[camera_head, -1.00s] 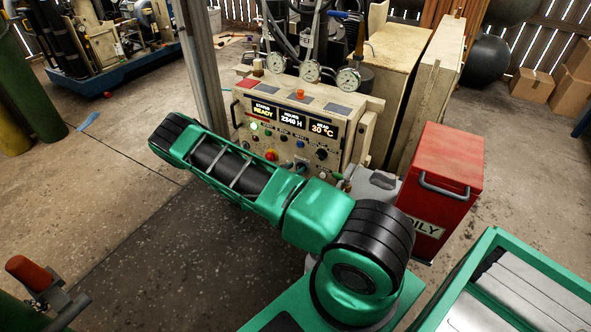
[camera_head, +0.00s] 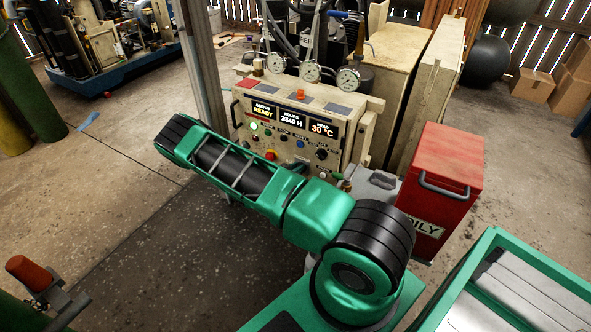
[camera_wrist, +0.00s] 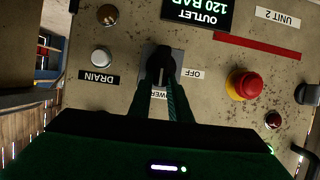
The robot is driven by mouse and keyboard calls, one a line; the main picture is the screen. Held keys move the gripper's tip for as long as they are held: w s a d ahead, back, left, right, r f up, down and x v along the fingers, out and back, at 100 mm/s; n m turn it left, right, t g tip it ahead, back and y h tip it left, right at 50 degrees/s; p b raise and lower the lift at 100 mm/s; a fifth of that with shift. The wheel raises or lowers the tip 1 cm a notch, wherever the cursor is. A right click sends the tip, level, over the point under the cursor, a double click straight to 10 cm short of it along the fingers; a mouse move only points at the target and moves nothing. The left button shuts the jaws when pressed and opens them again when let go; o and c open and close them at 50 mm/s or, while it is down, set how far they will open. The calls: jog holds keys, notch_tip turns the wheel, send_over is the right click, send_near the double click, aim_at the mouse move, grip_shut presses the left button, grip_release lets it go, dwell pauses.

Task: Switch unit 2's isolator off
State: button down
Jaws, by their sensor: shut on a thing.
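In the wrist view the panel appears upside down, with a "UNIT 2" label (camera_wrist: 278,18) at the upper right. A black rotary isolator handle (camera_wrist: 160,62) stands on a grey plate (camera_wrist: 178,58) near the middle. Its visible part looks roughly upright in the picture.
Near the handle are a red mushroom button (camera_wrist: 243,84), a white button (camera_wrist: 102,57) over a "DRAIN" label (camera_wrist: 98,77), and an outlet display (camera_wrist: 198,13). In the head view, a red bin (camera_head: 440,180) stands right of a beige control panel (camera_head: 295,125).

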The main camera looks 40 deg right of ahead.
jog(key=shift+w, duration=0.1)
jog(key=shift+w+a+f+n+g+h, duration=0.25)
jog(key=shift+w+f+n+g+h, duration=0.5)
jog(key=shift+n, duration=1.5)
jog(key=shift+w+a+f+n+g+h, duration=0.3)
jog(key=shift+n+g+h, duration=0.75)
jog(key=shift+n, duration=1.15)
jog(key=shift+w+a+f+n+g+h, duration=0.15)
jog(key=shift+w+f+n+g+h, duration=0.6)
jog(key=shift+n, duration=1.5)
jog(key=shift+s, duration=0.2)
jog(key=c, duration=1.6)
grip_release()
jog(key=shift+c, duration=0.2)
jog(key=shift+s+d, duration=0.1)
jog(key=shift+r, duration=0.1)
